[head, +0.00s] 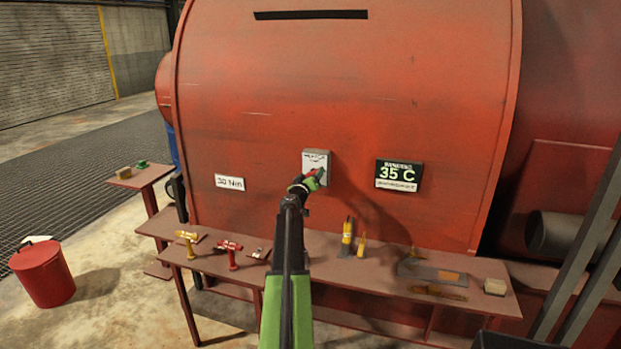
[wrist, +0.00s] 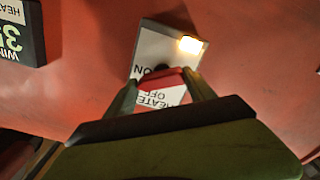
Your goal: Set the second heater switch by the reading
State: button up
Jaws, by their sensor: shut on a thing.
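The heater switch is a pale plate (head: 316,157) on the red engine casing; it also shows in the wrist view (wrist: 150,47), rotated, with "ON", "HEATER" and "OFF" lettering. A small lamp (wrist: 191,45) at its corner glows warm white. My gripper (head: 309,178) is at the plate, its fingers on both sides of the red switch lever (wrist: 163,77) and shut on it. Which marking the lever points to is hard to tell. The black reading panel (head: 399,175) to the right shows "35 C"; its small lettering is too small to read in the head view.
A "30 Nm" label (head: 230,183) is on the casing at left. The shelf below (head: 330,272) carries yellow (head: 187,243) and red (head: 230,254) fittings, yellow-marked tools (head: 348,237) and a small pale block (head: 495,286). A red bucket (head: 43,275) stands on the floor at left.

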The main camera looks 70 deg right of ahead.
jog(key=n, duration=1.1)
jog(key=shift+d+r, duration=0.1)
jog(key=shift+d, duration=0.05)
jog(key=shift+n, duration=0.5)
jog(key=o, duration=1.4)
jog(key=shift+w, duration=0.1)
jog(key=a, duration=1.1)
jog(key=s+a, duration=0.1)
jog(key=a, duration=0.5)
jog(key=shift+a, duration=0.25)
